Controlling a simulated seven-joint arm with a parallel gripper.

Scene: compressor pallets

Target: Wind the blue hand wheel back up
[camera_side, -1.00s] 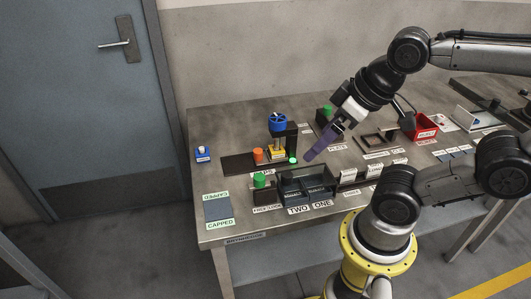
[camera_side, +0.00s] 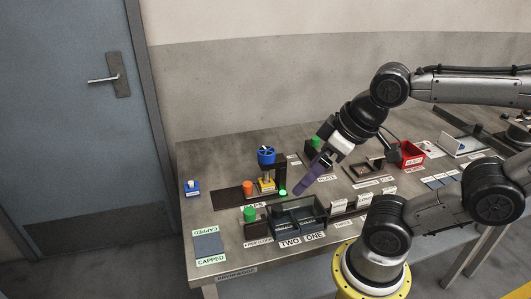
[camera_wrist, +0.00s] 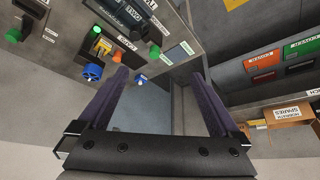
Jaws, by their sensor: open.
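The blue hand wheel (camera_side: 266,155) sits on top of a dark press stand in the side view, above a yellow block (camera_side: 266,184). In the wrist view the blue wheel (camera_wrist: 92,72) is at the left, outside the left finger. My gripper (camera_side: 297,191) has purple fingers pointing down and left, to the right of the wheel in the side view. It is apart from the wheel. In the wrist view my gripper (camera_wrist: 158,70) is open with nothing between its fingers.
An orange button (camera_side: 247,188) and a lit green lamp (camera_side: 283,193) flank the press. Black bins (camera_side: 296,220) marked TWO and ONE lie in front.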

